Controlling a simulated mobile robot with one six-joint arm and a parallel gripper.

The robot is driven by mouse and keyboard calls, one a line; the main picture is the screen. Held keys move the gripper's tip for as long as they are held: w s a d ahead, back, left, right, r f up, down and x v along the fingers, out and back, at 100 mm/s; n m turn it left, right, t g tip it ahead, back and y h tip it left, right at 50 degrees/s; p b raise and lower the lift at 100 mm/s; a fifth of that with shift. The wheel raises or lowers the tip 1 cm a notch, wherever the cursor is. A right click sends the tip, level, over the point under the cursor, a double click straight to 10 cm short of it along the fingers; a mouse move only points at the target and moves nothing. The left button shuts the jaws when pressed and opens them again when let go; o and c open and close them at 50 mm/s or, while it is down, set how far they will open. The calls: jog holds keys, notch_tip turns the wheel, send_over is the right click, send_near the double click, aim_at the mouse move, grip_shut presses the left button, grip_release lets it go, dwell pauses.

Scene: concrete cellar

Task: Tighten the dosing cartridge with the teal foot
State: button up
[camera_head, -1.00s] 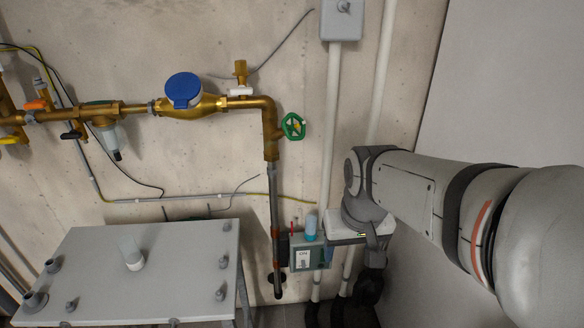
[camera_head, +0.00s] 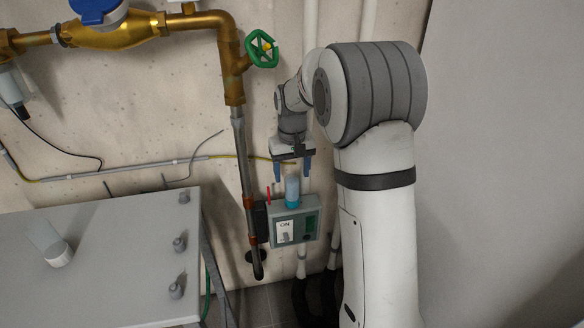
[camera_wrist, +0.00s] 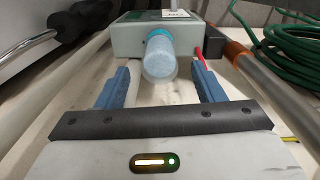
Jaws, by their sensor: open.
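The dosing cartridge (camera_head: 292,192) is a translucent pale blue cylinder standing upright on top of a grey-green dosing box (camera_head: 311,219). In the wrist view the cartridge (camera_wrist: 159,62) points toward the camera, with its teal foot (camera_wrist: 159,35) at the box. My gripper (camera_head: 292,172) is open and points down above the box. Its two blue fingers (camera_wrist: 160,82) lie on either side of the cartridge, near its upper end, with gaps on both sides. I cannot tell how tightly the foot is seated.
A green handwheel (camera_head: 262,49) is above. A grey bench (camera_head: 110,285) at left carries another clear cylinder (camera_head: 53,245) with a white base.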

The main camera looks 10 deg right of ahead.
aim_at(292, 187)
notch_tip(292, 187, down, 6)
jog(key=shift+f+b, duration=0.1)
jog(key=shift+b, duration=0.55)
jog(key=c, duration=1.2)
jog(key=m+p, duration=0.1)
jog(key=m, duration=0.4)
jog(key=shift+m+p, duration=0.3)
jog(key=shift+m, duration=0.1)
